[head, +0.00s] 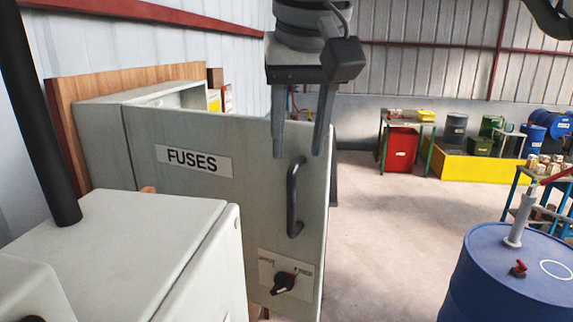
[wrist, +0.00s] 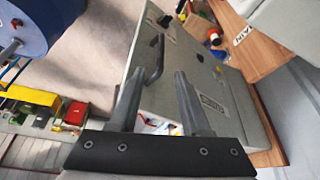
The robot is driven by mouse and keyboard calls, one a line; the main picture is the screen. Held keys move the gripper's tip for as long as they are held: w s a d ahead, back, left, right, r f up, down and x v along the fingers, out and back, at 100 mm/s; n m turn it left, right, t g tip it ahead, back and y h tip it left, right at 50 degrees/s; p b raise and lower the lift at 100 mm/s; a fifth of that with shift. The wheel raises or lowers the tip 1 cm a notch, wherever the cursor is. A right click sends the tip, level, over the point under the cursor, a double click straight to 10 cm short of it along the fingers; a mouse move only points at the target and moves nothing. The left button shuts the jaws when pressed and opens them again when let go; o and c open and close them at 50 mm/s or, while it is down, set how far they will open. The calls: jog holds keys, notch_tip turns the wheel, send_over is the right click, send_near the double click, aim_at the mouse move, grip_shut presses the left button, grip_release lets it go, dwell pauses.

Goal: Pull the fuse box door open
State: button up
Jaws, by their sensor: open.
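The grey fuse box door (head: 215,195) carries a FUSES label, a black bar handle (head: 293,198) and a rotary switch (head: 283,282). It stands swung out from the fuse box (head: 95,140), with a gap into the box visible behind its top edge. My gripper (head: 301,155) is open and points down at the door's upper free corner, its fingertips near the handle's upper end. In the wrist view the open fingers (wrist: 155,80) flank part of the door, and the handle (wrist: 154,60) lies beyond the fingertips. Nothing is held; I cannot tell whether a finger touches the door.
A grey cabinet (head: 130,250) stands close in front of the door at left. A blue drum (head: 510,270) stands at lower right. The floor (head: 385,220) between is clear. A red bin (head: 400,148) under a table and a yellow bin (head: 475,168) stand farther back.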

jog(key=shift+v, duration=1.6)
jog(key=shift+d, duration=0.1)
